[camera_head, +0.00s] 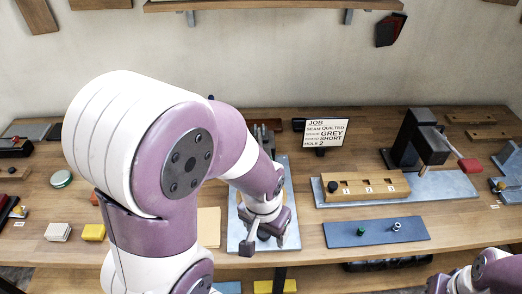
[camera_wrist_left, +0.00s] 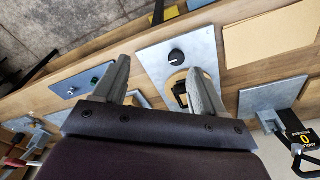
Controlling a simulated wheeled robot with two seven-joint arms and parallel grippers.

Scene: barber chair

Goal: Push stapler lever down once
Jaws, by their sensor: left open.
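I cannot identify the stapler or its lever for certain. A black tool (camera_wrist_left: 303,135) with a yellow label and a "0" shows at the right edge of the left wrist view, next to a grey plate; my arm hides that area in the head view. A black upright press (camera_head: 415,140) with a red-ended handle (camera_head: 469,165) stands at the back right in the head view. My left gripper (camera_head: 264,240) is open and empty over a grey plate with a black knob (camera_wrist_left: 176,57); its fingers (camera_wrist_left: 160,68) are spread.
A job sign (camera_head: 324,132) stands behind. Small blocks (camera_head: 93,232) lie at the left.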

